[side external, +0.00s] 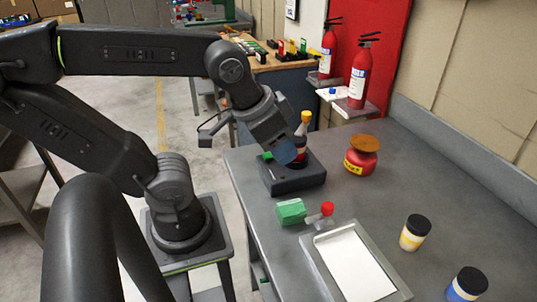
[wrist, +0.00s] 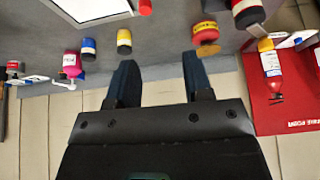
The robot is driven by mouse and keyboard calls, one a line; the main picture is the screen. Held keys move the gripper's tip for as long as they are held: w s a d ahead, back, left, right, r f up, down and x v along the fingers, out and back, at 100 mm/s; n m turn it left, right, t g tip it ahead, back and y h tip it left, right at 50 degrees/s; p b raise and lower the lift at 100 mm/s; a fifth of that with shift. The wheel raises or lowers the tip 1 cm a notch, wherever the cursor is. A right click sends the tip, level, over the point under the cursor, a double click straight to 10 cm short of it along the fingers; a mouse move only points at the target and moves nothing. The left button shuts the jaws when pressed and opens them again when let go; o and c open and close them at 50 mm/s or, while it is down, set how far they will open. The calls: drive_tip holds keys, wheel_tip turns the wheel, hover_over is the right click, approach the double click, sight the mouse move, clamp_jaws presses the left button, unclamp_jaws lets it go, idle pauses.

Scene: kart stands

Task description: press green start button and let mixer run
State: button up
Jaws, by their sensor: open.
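The mixer (side external: 292,182) is a dark box on the grey table, with a small green patch (side external: 267,156), apparently the start button, at its back left. A bottle (side external: 305,122) with a yellow cap and dark red body stands upright on it, partly hidden by my gripper (side external: 287,154). The bottle also shows at the top right of the wrist view (wrist: 246,13). My gripper is above the mixer beside the bottle; I cannot tell if it touches either. In the wrist view, my gripper (wrist: 160,82) is open with nothing between its fingers. No green button shows there.
A red jar with a brown lid (side external: 360,161) stands right of the mixer. In front are a green block (side external: 291,211), a red-knobbed item (side external: 326,211), a white-sheeted tray (side external: 313,247) and two jars (side external: 413,236). Table between them is clear.

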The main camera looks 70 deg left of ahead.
clamp_jaws()
idle(1.4)
